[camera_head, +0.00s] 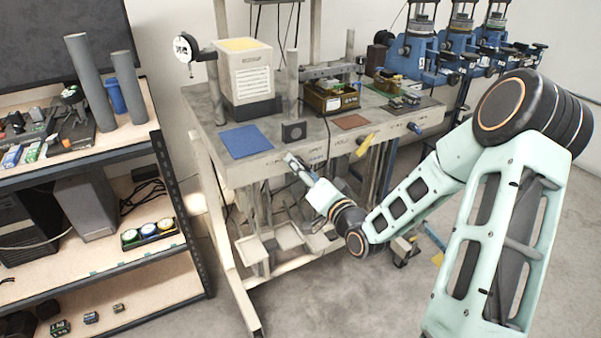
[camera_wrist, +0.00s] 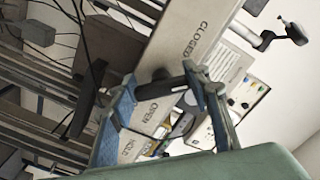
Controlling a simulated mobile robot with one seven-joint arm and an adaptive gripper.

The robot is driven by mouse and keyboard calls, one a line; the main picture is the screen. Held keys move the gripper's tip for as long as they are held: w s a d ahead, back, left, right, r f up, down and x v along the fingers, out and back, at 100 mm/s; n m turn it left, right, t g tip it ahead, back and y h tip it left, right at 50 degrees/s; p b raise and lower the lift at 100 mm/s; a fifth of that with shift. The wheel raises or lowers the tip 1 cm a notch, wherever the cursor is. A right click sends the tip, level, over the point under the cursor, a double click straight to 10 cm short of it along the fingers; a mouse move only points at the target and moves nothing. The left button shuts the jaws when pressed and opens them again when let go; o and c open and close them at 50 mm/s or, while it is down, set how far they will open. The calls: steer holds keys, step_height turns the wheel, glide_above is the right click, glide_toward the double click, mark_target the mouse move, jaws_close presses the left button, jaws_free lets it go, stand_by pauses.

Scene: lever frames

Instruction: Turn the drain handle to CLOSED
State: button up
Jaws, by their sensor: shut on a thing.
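The drain handle (camera_wrist: 160,87) is a dark lever on a pale panel (camera_wrist: 185,35), seen between my fingers in the wrist view. The panel reads CLOSED above the lever, OPEN just below it, and HOLD lower down. The lever lies beside the word OPEN. My gripper (camera_wrist: 163,76) has its blue fingers on either side of the lever and is shut on it. In the head view my gripper (camera_head: 292,160) is at the front edge of the workbench (camera_head: 240,172), hiding the handle there.
A yellow handle (camera_head: 364,144) and a blue handle (camera_head: 414,128) stick out of the bench front to the right. A blue mat (camera_head: 246,141) lies on top. A shelf (camera_head: 120,155) stands at the left.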

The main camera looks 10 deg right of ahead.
steer(key=shift+n, duration=0.3)
steer(key=o, duration=1.2)
steer(key=shift+c, duration=0.2)
steer(key=v, duration=0.7)
steer(key=shift+s, duration=0.25)
steer(key=shift+d, duration=0.15)
